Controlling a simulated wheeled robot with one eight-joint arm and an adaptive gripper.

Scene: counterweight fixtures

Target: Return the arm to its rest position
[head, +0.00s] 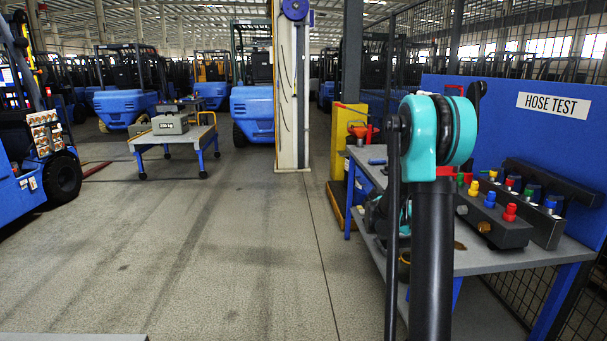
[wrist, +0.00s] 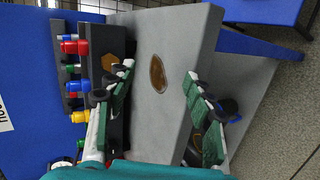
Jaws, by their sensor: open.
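My gripper (wrist: 157,98) shows in the wrist view with its two green-padded fingers spread wide apart and nothing between them. Beyond the fingers is the grey top of the hose test bench (wrist: 140,38), which has a brown oval patch. In the head view my arm (head: 432,240) rises in front of the bench (head: 475,262), with a teal joint at the top. The gripper itself is mostly hidden behind the arm there.
A manifold block (head: 490,220) with coloured caps stands on the bench, close to the left finger in the wrist view. A blue panel (head: 500,130) stands behind it. A wheeled cart (head: 175,136) and forklifts stand farther off. Open floor (head: 230,250) lies left of the bench.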

